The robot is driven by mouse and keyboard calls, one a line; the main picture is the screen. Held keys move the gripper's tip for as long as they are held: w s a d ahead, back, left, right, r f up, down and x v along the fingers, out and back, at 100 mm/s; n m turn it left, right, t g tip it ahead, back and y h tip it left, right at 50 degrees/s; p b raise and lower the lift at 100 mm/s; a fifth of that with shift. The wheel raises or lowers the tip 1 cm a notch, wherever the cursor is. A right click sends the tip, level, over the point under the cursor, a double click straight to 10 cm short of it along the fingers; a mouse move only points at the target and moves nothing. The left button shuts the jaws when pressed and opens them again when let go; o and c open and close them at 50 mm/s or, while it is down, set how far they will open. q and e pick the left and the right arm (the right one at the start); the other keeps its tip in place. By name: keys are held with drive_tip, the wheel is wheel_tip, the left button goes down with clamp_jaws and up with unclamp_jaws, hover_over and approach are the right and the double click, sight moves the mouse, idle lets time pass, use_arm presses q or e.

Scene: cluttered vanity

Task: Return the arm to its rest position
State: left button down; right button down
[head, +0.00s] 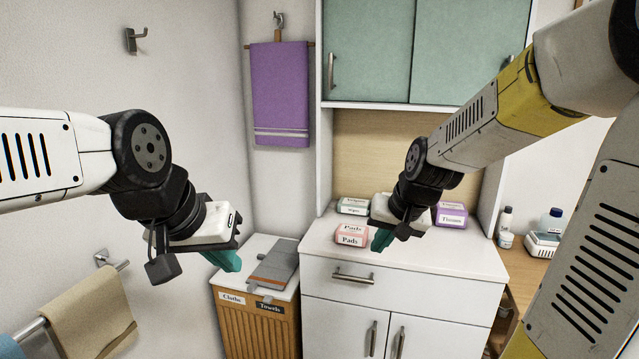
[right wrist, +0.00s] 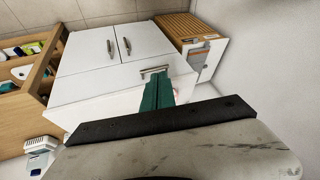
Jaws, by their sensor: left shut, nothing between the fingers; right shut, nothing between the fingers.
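My left gripper (head: 224,260) hangs at the left in the head view, above and beside the hamper, with its teal fingers shut and empty. My right gripper (head: 381,240) is in front of the vanity counter (head: 455,262) in the head view, its teal fingers shut and empty. The right fingers also show in the right wrist view (right wrist: 157,92), with the white drawer front beyond them. My right arm comes in from the upper right and hides part of the counter and the items behind it.
A pink Pads box (head: 351,236), a Wipes box (head: 353,206) and a purple Tissues box (head: 452,215) stand on the counter. A beige towel (head: 92,312) hangs on a rail. Bottles stand at right.

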drive_tip(key=s+r+n, duration=0.1)
drive_tip(key=s+r, duration=0.2)
drive_tip(key=s, duration=0.5)
drive_tip(key=s+d+r, duration=0.1)
drive_tip(key=s+r, duration=0.3)
drive_tip(key=s, duration=0.4)
drive_tip(key=shift+s+r+n+t, duration=0.15)
drive_tip(key=shift+s+n+t, duration=0.2)
drive_tip(key=shift+n+t, duration=0.05)
